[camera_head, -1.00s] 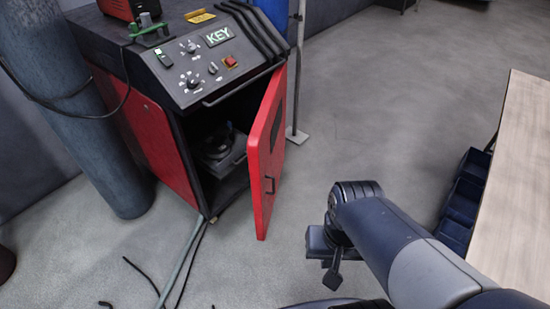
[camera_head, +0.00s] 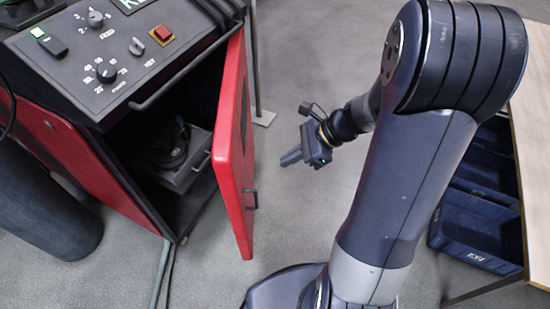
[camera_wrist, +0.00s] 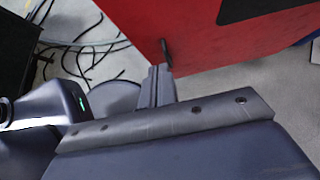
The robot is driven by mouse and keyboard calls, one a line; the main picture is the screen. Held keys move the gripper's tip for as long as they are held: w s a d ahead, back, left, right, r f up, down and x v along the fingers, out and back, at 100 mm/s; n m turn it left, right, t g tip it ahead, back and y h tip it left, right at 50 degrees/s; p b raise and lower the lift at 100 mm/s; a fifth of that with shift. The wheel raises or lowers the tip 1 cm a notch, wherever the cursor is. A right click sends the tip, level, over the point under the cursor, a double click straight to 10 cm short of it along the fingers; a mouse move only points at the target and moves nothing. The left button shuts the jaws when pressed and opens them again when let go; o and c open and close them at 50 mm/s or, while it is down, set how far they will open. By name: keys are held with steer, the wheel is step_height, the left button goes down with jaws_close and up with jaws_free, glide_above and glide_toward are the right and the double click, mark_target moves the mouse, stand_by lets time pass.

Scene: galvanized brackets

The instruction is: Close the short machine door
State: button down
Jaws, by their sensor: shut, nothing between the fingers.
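The short red machine door (camera_head: 233,140) stands open on the front of the red and black machine (camera_head: 105,85), swung out toward the right. Its dark handle (camera_head: 251,200) is on its outer face, near the free edge. In the wrist view the red door (camera_wrist: 200,30) fills the top, with the dark handle (camera_wrist: 166,52) near its lower edge. My gripper (camera_head: 290,158) is shut and empty, to the right of the door's outer face and apart from it. In the wrist view my gripper (camera_wrist: 158,85) points toward the door.
The machine's open compartment holds a dark device (camera_head: 172,150). A grey cylinder (camera_head: 40,205) stands at the left. Blue bins (camera_head: 470,225) sit by a wooden table (camera_head: 537,120) at the right. Dark cables (camera_wrist: 95,50) lie on the floor. Floor between door and bins is mostly clear.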

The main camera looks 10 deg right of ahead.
mark_target(240, 180)
steer(key=shift+w+a+f+b, duration=0.25)
steer(key=shift+a+f+b, duration=0.2)
steer(key=shift+a+f, duration=0.9)
steer(key=shift+w+a+f+b, duration=0.35)
steer(key=shift+a+f, duration=0.3)
steer(key=shift+a, duration=1.35)
steer(key=shift+w+a+f+b, duration=0.2)
steer(key=shift+a+f+b, duration=0.3)
steer(key=shift+a+f, duration=0.85)
steer(key=shift+a+r, duration=0.35)
